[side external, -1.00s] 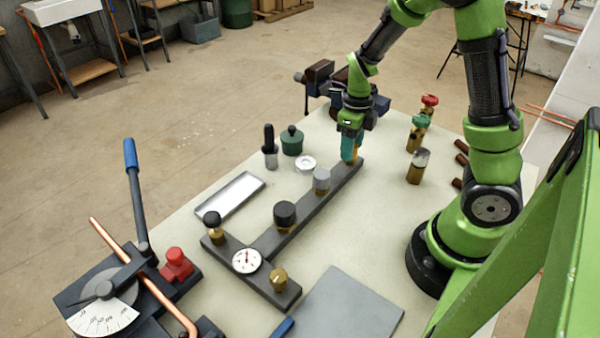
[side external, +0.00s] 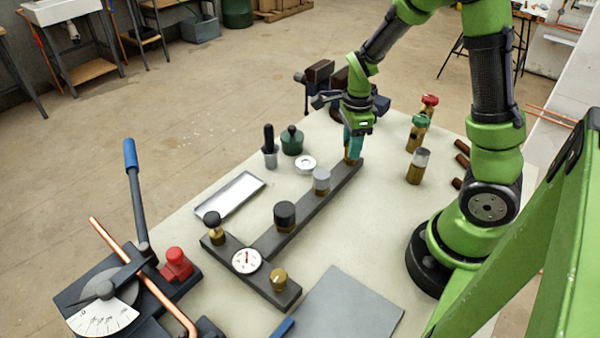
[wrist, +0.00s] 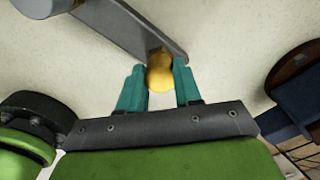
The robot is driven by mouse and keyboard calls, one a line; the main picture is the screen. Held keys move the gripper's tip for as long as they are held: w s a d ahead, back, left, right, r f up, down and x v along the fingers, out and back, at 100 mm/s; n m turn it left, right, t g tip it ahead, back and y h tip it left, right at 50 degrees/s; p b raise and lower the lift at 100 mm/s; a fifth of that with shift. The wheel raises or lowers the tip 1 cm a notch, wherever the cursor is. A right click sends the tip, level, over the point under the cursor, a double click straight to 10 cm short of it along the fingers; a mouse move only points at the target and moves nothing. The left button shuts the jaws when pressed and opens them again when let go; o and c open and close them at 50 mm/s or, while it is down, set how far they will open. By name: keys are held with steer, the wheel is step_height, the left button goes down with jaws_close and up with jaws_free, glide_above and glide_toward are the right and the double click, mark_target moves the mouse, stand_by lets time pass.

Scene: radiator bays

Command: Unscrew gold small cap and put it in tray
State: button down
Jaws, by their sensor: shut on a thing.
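The gold small cap (wrist: 160,74) is between my two teal fingertips in the wrist view, at the end of the dark bar (wrist: 150,30). My gripper (side external: 353,157) points down at the far end of that bar in the side view and is shut on the cap. The fingers mostly hide the cap there; only a little brass shows below them. Whether the cap is still threaded on cannot be told. The shallow silver tray (side external: 230,195) lies empty on the table, left of the bar.
Along the bar stand a grey-topped fitting (side external: 321,180) and a black cap (side external: 285,214). A gauge (side external: 246,261) and another brass knob (side external: 278,279) are on the near crosspiece. A white ring (side external: 305,164) and green pot (side external: 292,140) stand left of my gripper. Valves (side external: 418,132) stand right.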

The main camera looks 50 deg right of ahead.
steer(key=n, duration=1.1)
steer(key=shift+n, duration=0.4)
steer(key=n, duration=0.5)
steer(key=shift+r, duration=0.1)
steer(key=n, duration=0.5)
steer(key=shift+n, duration=0.3)
steer(key=c, duration=1)
jaws_free()
steer(key=shift+o, duration=0.2)
